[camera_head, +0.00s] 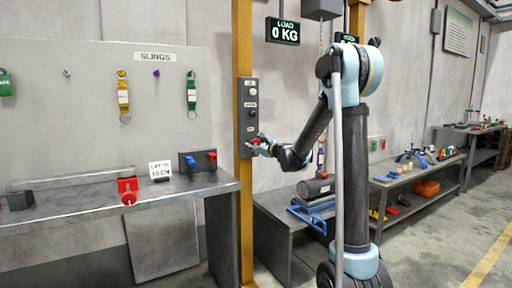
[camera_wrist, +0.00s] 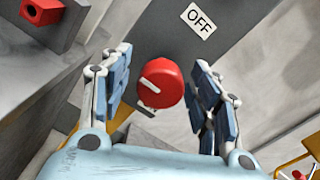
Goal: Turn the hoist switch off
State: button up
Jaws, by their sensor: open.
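The hoist switch is a red round knob (camera_wrist: 160,83) with a white mark on its face, on a grey control box (camera_head: 247,105) fixed to a yellow post. In the wrist view a white OFF label (camera_wrist: 199,20) sits on the panel up and right of the knob. My gripper (camera_wrist: 160,95) is open, with one finger on each side of the knob. Gaps show between both fingers and the knob in this view. In the head view my gripper (camera_head: 258,146) is at the lower part of the control box and partly covers the knob.
A workbench (camera_head: 90,205) with a red block (camera_head: 128,190) stands left of the yellow post (camera_head: 243,200). A lower bench (camera_head: 275,212) stands right of it. Slings (camera_head: 123,95) hang on the left board. A display (camera_head: 283,31) reads 0 KG.

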jog(key=c, duration=1.1)
jog(key=shift+n, duration=0.3)
jog(key=n, duration=0.4)
jog(key=shift+s, duration=0.1)
jog(key=n, duration=0.4)
jog(key=shift+n, duration=0.4)
jog(key=n, duration=0.4)
jog(key=shift+s+f+h, duration=0.1)
jog(key=shift+h, duration=0.2)
jog(key=shift+n, duration=2)
